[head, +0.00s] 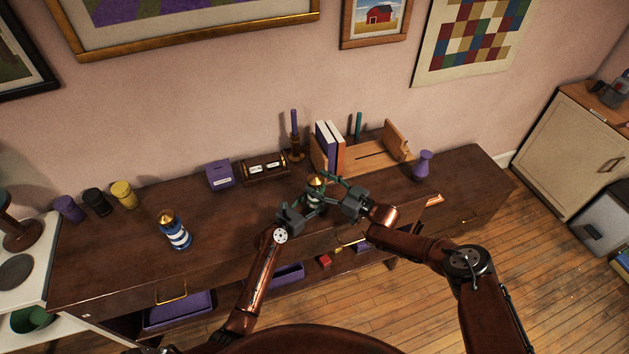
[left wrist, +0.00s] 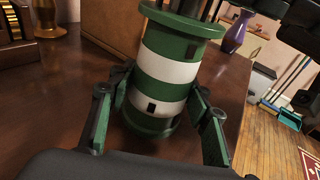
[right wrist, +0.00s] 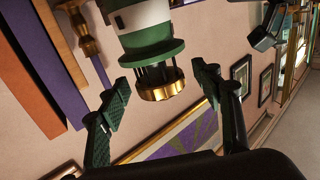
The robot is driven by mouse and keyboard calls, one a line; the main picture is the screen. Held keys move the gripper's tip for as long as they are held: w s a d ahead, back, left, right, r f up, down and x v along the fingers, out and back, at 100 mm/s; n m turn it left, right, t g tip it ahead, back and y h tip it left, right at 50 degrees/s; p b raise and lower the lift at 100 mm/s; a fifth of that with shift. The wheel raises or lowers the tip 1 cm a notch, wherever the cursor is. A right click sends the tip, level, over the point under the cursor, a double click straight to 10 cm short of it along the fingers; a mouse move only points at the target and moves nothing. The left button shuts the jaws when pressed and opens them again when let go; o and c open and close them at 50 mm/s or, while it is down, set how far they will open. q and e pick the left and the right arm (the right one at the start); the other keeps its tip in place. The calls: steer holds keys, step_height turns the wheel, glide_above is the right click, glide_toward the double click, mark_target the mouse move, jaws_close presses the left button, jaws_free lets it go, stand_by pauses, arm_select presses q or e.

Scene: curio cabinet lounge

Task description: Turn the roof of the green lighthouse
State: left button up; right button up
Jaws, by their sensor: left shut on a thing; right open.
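The green lighthouse (head: 314,198), green and white banded with a gold roof (head: 316,183), stands on the brown cabinet, partly hidden by my grippers. My left gripper (left wrist: 157,104) is shut on the lighthouse's banded body (left wrist: 165,72), one finger on each side; it also shows in the head view (head: 306,206). My right gripper (right wrist: 162,90) is open, its fingers spread on either side of the gold roof (right wrist: 160,85) in the right wrist view, with visible gaps. In the head view it is at the lighthouse's upper right (head: 332,186).
A blue-and-white lighthouse (head: 174,231) with a gold roof stands to the left. A purple vase (head: 422,166) stands right. The cabinet top between the two lighthouses is clear.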

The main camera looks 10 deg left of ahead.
steer(key=shift+x, duration=0.9)
steer(key=shift+c, duration=0.2)
